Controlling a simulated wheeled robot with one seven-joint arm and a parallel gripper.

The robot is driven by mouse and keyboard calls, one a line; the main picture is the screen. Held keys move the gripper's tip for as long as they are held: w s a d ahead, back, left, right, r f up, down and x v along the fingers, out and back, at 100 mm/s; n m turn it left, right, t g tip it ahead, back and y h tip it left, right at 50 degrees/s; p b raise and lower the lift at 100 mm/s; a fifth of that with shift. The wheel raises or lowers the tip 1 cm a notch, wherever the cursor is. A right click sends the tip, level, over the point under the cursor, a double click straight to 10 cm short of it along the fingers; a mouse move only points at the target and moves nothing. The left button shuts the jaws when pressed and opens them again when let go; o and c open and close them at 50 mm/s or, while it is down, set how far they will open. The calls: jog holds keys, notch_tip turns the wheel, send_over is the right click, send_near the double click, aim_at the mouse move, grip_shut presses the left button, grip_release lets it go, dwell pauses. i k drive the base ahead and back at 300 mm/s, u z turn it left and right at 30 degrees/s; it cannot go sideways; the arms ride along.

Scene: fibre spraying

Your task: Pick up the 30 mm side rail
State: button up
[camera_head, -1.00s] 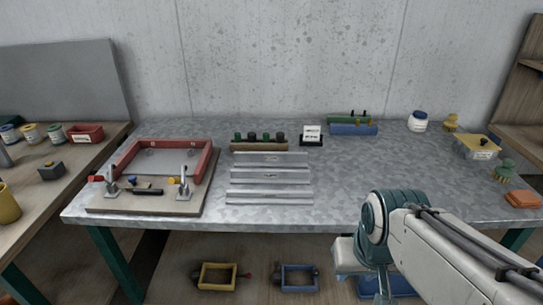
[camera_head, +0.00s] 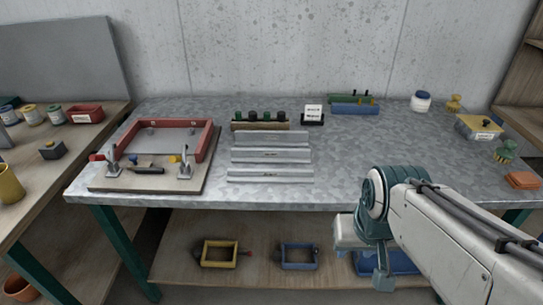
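Three silvery metal rails lie parallel on the grey metal table in the camera_head view: a back rail (camera_head: 271,138), a middle rail (camera_head: 271,156) and a front rail (camera_head: 270,176). Small dark marks on the rails are too small to read, so I cannot tell which is the 30 mm one. My arm comes in from the lower right and bends at a teal joint. My gripper (camera_head: 382,283) appears to hang below that joint, low in front of the table edge and well right of the rails. Its fingers are not clear. Nothing touches the rails.
A board with a red frame (camera_head: 206,141) and clamps stands left of the rails. A block with dark knobs (camera_head: 258,125) and a small sign (camera_head: 313,113) stand behind them. The table (camera_head: 370,145) is clear right of the rails. Yellow (camera_head: 220,241) and blue (camera_head: 298,245) frames lie on the shelf below.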

aim_at(234, 175)
jog(key=u, duration=1.7)
jog(key=i, duration=1.35)
jog(key=z, duration=2.85)
